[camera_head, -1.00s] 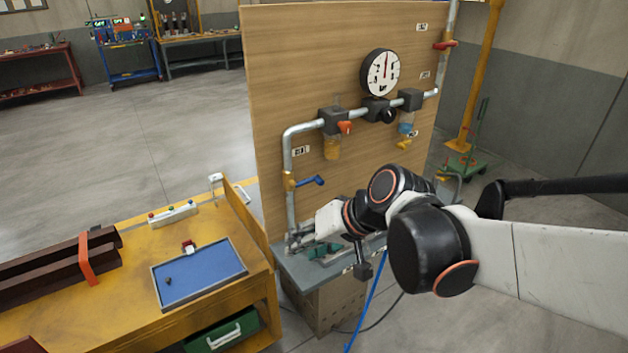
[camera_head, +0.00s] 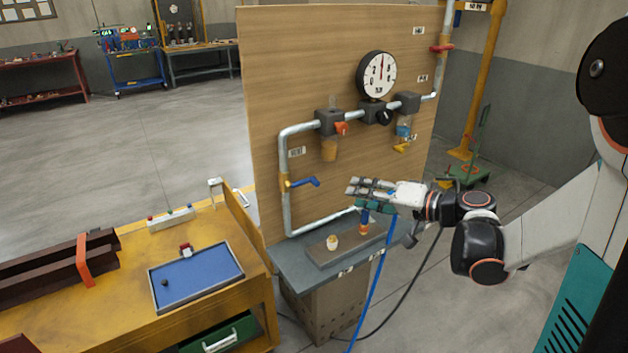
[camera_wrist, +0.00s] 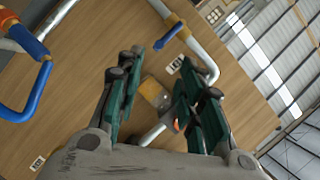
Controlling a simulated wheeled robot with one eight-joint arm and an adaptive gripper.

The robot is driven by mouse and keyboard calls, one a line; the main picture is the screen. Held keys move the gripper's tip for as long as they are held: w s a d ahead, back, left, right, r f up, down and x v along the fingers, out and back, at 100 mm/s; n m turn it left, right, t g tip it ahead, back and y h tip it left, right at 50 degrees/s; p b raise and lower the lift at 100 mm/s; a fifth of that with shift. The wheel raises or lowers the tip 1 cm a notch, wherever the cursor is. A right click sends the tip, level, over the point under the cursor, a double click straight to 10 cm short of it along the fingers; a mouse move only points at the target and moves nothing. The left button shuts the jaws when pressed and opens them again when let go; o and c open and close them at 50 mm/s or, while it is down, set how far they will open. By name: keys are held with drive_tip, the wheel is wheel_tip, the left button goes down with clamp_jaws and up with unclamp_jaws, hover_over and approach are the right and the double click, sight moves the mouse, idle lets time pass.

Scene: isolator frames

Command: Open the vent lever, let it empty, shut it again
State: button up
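My gripper (camera_head: 350,188) is to the right of the blue lever, apart from it, with its fingers pointing left. Its two green-padded fingers (camera_wrist: 160,90) stand apart with nothing between them. The blue lever (camera_head: 304,182) sits on the left upright pipe, sticking out to the right; a blue lever on a pipe also shows beyond the fingers in the wrist view (camera_wrist: 172,32). A red lever (camera_head: 441,48) is on the upper right pipe and a yellow one (camera_head: 401,148) is below the right unit. I cannot read the labels to tell which is the vent. The gauge (camera_head: 376,75) has its needle near upright.
A wooden panel (camera_head: 285,60) carries the pipes. A grey bench (camera_head: 300,265) below holds a small pale cup (camera_head: 333,242). A blue hose (camera_head: 372,280) hangs in front. A yellow workbench (camera_head: 120,290) stands left.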

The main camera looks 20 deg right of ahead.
sight(320, 184)
drive_tip(key=b+x, duration=0.3)
drive_tip(key=x, duration=1)
drive_tip(key=shift+w+r, duration=0.15)
drive_tip(key=shift+w, duration=0.25)
clamp_jaws()
